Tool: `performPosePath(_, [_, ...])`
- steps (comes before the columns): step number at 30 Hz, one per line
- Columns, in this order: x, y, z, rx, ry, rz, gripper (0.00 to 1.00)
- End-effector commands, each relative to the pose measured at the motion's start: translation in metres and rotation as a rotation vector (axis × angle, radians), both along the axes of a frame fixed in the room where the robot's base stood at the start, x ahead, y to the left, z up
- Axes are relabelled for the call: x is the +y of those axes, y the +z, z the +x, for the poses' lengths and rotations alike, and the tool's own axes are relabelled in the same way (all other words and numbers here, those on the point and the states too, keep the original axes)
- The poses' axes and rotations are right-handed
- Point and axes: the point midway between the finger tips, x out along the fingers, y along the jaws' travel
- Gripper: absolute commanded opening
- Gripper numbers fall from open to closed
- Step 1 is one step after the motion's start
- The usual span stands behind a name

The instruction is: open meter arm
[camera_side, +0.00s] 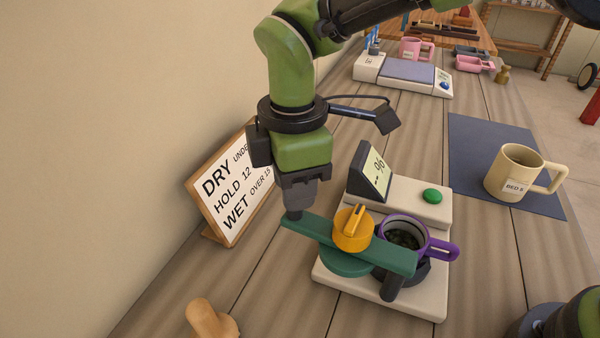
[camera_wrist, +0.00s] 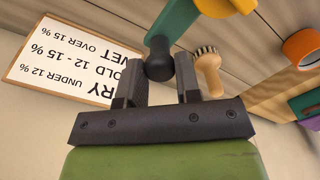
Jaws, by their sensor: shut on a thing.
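The meter (camera_side: 380,295) has a cream base, and its long green arm (camera_side: 310,231) lies across it with a yellow knob (camera_side: 353,230) on top. The right end of the arm passes in front of a purple-rimmed cup (camera_side: 440,249) with dark contents, seated on the meter. My gripper (camera_side: 293,212) points down at the arm's left end. In the wrist view its two fingers (camera_wrist: 160,88) are closed around a black round-ended handle (camera_wrist: 159,62) beside the green arm (camera_wrist: 176,24). The fingers hide part of the handle.
A framed sign (camera_side: 232,190) stands close to the left of my gripper. A wooden-handled brush (camera_side: 210,319) lies at the front. A beige mug (camera_side: 512,174) stands on a dark mat (camera_side: 480,140) to the right. A scale (camera_side: 402,78) is farther back.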

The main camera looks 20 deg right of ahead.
Motion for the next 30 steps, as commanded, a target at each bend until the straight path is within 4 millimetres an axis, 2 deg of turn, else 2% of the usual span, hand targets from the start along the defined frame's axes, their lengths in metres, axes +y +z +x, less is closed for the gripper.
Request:
performPosePath(13, [0.001, 0.0, -0.001, 0.0, 0.01, 0.0, 0.0])
performPosePath(14, [0.001, 0.0, -0.001, 0.0, 0.01, 0.0, 0.33])
performPosePath(17, [0.001, 0.0, -0.001, 0.0, 0.01, 0.0, 0.56])
performPosePath(26, [0.001, 0.002, -0.001, -0.001, 0.009, 0.001, 0.56])
performPosePath(30, [0.002, 0.017, 0.0, -0.004, 0.01, 0.003, 0.56])
